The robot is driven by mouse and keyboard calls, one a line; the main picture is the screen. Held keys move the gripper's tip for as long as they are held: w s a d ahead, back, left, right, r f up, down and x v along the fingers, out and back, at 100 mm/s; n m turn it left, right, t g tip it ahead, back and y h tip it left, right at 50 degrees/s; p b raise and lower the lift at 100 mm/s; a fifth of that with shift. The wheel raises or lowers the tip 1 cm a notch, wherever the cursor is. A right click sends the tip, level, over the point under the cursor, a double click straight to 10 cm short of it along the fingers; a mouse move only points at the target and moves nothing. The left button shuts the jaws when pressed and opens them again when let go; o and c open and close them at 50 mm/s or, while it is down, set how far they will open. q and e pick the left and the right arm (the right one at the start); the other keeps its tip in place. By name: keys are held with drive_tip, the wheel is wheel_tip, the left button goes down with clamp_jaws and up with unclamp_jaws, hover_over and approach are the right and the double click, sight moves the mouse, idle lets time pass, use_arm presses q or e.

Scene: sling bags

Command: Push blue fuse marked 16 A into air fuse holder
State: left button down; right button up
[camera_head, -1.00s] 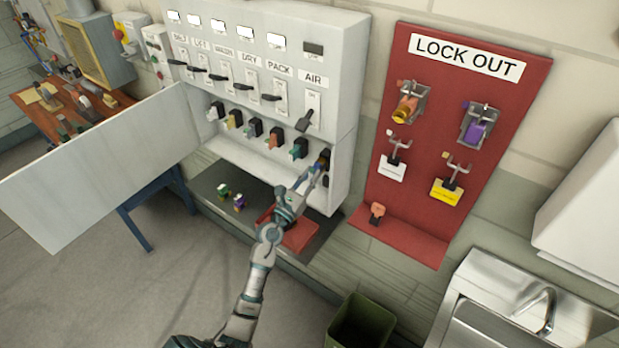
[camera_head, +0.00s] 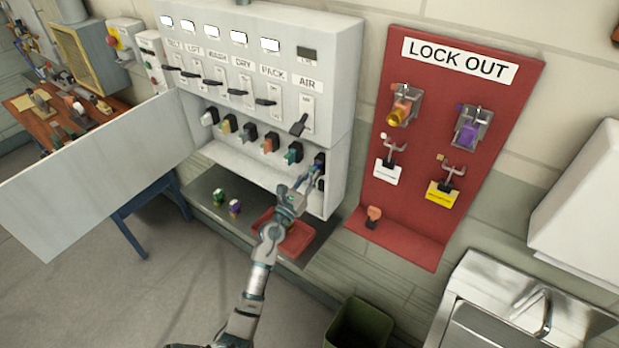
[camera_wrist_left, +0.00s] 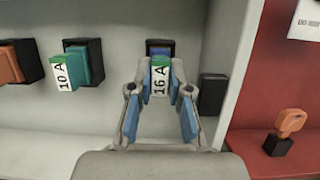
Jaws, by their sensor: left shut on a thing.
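The blue fuse (camera_wrist_left: 160,80) has a white label marked 16 A with a green top edge. It is upright between the fingers of my left gripper (camera_wrist_left: 160,75), which is shut on it. In the head view my left gripper (camera_head: 312,176) reaches the rightmost holder of the row, under the AIR switch. The dark air fuse holder (camera_wrist_left: 160,43) shows just behind the fuse, with blue at its opening. The fuse lines up with it; how deep it sits is hidden by the fuse and fingers. My right gripper is not in view.
A teal fuse marked 10 A (camera_wrist_left: 77,66) sits in the holder to the left. A black block (camera_wrist_left: 212,94) is close right of my fingers. The open cabinet door (camera_head: 100,170) stands left. A red tray (camera_head: 297,238) and two small fuses (camera_head: 235,207) lie below.

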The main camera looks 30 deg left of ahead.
use_arm(q)
drive_tip(key=shift+w, duration=0.25)
drive_tip(key=shift+w, duration=0.15)
drive_tip(key=c, duration=1)
unclamp_jaws()
drive_tip(key=v, duration=1.2)
